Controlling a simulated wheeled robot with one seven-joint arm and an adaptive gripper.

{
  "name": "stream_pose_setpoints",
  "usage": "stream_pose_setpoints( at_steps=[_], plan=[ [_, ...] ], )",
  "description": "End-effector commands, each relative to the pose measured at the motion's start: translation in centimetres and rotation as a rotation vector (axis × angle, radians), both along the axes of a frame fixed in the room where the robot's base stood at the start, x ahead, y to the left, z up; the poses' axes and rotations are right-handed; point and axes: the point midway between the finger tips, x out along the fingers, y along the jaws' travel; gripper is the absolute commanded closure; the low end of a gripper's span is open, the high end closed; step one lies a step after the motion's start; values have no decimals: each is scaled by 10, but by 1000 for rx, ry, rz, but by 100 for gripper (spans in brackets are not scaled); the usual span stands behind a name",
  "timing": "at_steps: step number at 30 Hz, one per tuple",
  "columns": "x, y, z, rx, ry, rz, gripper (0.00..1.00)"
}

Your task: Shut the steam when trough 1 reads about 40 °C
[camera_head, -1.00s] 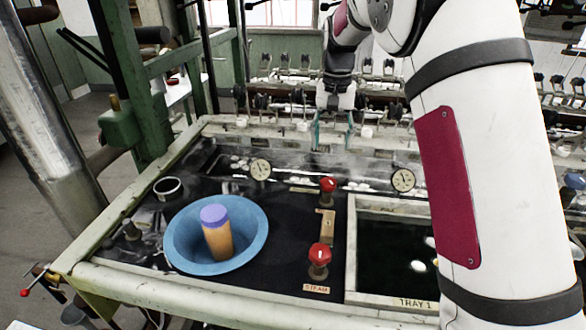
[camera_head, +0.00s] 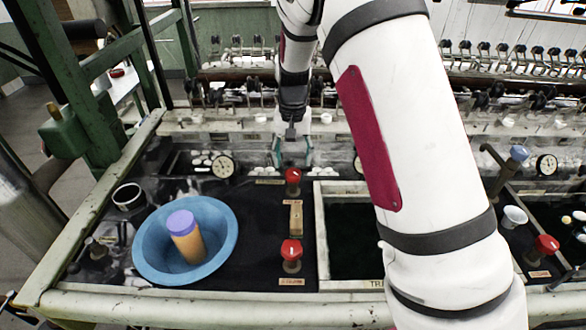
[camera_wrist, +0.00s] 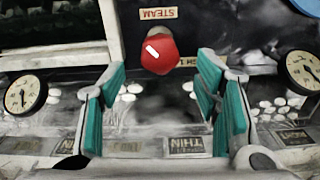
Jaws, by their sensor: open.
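The far red knob (camera_head: 293,176) stands on the dark deck; it also shows in the wrist view (camera_wrist: 160,54), with an upside-down STEAM label (camera_wrist: 158,13) beside it. A second red knob (camera_head: 291,250) stands closer to me. My gripper (camera_head: 292,156) is open and empty, just behind the far knob. In the wrist view its teal fingers (camera_wrist: 160,110) are apart, with the knob ahead between their lines, not between the pads. A round dial (camera_head: 222,166) sits left of the gripper. The wrist view shows one dial at right (camera_wrist: 304,70) and another at left (camera_wrist: 22,95). I cannot read their temperatures.
A blue basin (camera_head: 150,245) holding an orange cylinder with a purple top (camera_head: 186,238) stands at left. A dark tray (camera_head: 345,285) lies right of the knobs, partly hidden by my arm. Reeling machinery runs along the back.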

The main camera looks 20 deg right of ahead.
Motion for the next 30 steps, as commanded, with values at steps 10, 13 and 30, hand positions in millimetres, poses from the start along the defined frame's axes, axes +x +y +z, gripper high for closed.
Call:
stream_pose_setpoints(
  at_steps=[10,13,30],
  plan=[
    [0,0,-43,0,0,-2,43],
    [0,0,-46,1,0,-2,43],
    [0,0,-47,1,0,-1,91]
  ],
)
